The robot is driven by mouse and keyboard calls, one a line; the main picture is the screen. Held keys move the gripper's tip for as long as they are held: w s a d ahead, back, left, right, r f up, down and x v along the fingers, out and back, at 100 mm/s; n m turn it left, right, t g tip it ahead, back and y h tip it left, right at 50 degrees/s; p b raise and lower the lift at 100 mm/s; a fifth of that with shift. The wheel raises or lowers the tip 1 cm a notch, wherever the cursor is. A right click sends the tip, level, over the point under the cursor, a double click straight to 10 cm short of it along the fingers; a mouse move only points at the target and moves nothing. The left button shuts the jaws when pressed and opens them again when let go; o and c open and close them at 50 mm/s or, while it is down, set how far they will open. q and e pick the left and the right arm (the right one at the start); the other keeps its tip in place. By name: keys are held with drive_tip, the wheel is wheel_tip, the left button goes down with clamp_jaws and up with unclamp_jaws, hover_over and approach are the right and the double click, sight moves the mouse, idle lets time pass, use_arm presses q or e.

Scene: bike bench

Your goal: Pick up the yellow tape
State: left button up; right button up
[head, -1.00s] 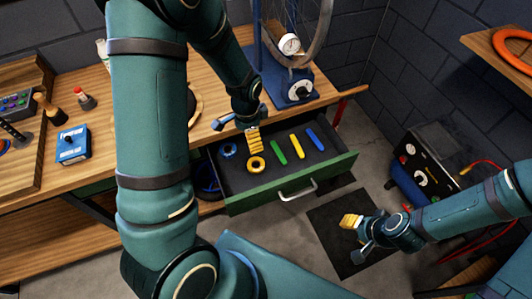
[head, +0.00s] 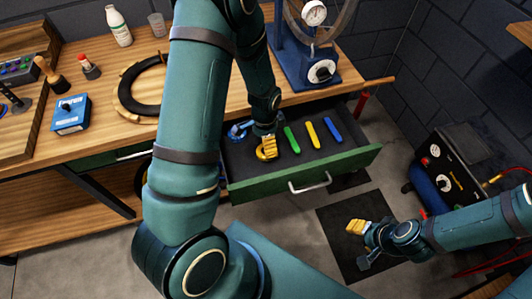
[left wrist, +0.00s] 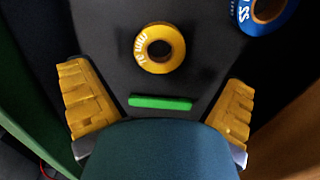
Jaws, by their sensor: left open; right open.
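The yellow tape (left wrist: 143,50) is a roll lying flat on the dark drawer floor (left wrist: 115,25). In the left wrist view it is ahead of and between my open left fingers (left wrist: 157,82), apart from both. In the head view the tape (head: 262,155) is partly hidden by my left gripper (head: 267,142), which is low over the drawer. A blue tape roll (left wrist: 243,12) lies to its right in the left wrist view. My right gripper (head: 359,243) is open and empty, over the dark floor mat right of the drawer.
The open drawer (head: 290,183) also holds green (head: 291,139), yellow (head: 313,134) and blue (head: 332,130) strips. The bench above carries a wheel stand (head: 310,72), a black ring (head: 140,90) and a blue box (head: 71,115). A black machine (head: 445,165) stands at right.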

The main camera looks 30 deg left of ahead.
use_arm(q)
drive_tip(key=shift+f+b, duration=0.65)
drive_tip(key=shift+f, duration=2.4)
drive_tip(key=shift+c, duration=0.3)
drive_tip(key=c, duration=1.1)
